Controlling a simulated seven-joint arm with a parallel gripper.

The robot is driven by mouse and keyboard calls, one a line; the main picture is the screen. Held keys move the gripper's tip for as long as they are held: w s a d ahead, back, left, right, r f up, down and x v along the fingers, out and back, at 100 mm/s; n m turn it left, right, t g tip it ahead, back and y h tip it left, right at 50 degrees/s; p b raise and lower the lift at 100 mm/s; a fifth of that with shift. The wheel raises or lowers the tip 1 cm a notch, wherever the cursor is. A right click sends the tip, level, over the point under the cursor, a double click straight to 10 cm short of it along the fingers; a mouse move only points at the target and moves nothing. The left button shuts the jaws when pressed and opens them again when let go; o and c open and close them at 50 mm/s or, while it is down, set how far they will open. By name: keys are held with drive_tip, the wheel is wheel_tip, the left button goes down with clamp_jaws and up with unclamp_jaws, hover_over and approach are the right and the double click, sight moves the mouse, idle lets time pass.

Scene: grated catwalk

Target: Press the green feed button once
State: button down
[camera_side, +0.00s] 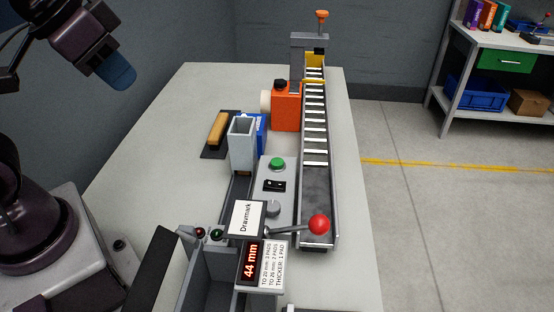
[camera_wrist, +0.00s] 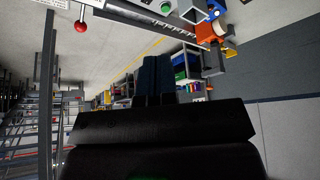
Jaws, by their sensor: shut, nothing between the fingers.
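The green feed button (camera_side: 277,163) is a round green cap on a grey control panel (camera_side: 266,220) in the middle of the table. In the wrist view the green button (camera_wrist: 166,7) shows small at the top edge. My gripper (camera_side: 118,77) is at the upper left of the side view, high above the table and well apart from the panel. Its blue fingers are shut and hold nothing. In the wrist view the fingers (camera_wrist: 155,75) lie together, below the button in the picture.
A grey upright chute (camera_side: 242,143) and an orange unit (camera_side: 286,108) stand behind the button. A display (camera_side: 251,260) reads 44 mm. The table's left part (camera_side: 155,150) is clear.

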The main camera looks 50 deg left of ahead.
drive_tip(key=m+t+y, duration=0.3)
drive_tip(key=m, duration=0.2)
hover_over(279, 162)
wheel_tip(279, 162, down, 18)
drive_tip(key=shift+r, duration=0.1)
drive_tip(key=shift+f, duration=4.45)
